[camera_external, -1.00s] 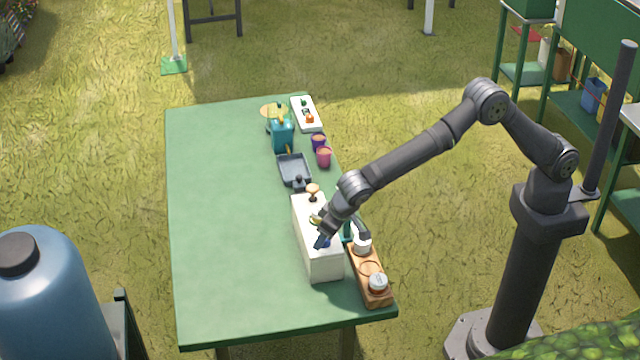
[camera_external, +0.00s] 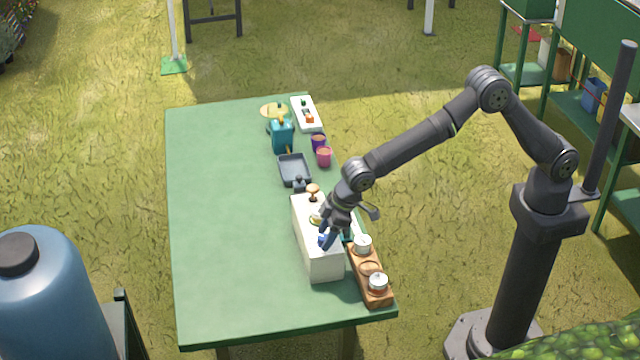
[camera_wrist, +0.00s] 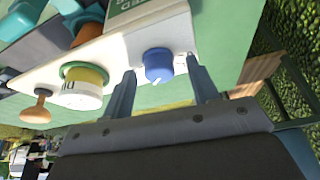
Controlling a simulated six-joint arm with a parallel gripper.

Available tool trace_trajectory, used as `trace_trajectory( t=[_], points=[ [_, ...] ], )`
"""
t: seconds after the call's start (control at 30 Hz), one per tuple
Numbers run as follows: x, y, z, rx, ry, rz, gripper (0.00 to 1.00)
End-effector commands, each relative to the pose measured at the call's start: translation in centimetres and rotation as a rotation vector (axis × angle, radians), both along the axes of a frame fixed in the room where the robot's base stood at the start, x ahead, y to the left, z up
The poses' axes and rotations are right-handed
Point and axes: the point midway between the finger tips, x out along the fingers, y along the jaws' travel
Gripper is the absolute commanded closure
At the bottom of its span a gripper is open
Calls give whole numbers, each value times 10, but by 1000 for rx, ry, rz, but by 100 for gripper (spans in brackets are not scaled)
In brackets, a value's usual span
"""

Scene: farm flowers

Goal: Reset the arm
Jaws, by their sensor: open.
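My gripper (camera_external: 329,236) is over the right side of a white box-shaped device (camera_external: 318,262) on the green table. In the wrist view my gripper (camera_wrist: 160,82) is open, its two fingers on either side of a blue knob (camera_wrist: 158,65) on the device's face. Whether the fingers touch the knob I cannot tell. A round yellow-and-green dial (camera_wrist: 82,87) and an orange-brown knob (camera_wrist: 38,108) sit on the same face. In the outside view the gripper partly hides the blue knob (camera_external: 324,241).
A wooden rack (camera_external: 369,269) with white-lidded jars stands close to the right of the device. A dark tray (camera_external: 294,169), pink cup (camera_external: 324,157), purple cup (camera_external: 318,141), teal container (camera_external: 282,135) and white tray (camera_external: 306,114) stand farther back. The table's left half (camera_external: 220,220) is clear.

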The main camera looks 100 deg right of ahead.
Motion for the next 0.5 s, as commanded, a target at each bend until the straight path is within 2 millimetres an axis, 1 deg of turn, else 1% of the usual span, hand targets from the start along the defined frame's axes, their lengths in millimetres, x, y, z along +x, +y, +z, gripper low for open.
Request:
trace_trajectory(
  t=[0.5],
  points=[
    [0, -2, 0, 1, 0, 265, 45]
  ],
)
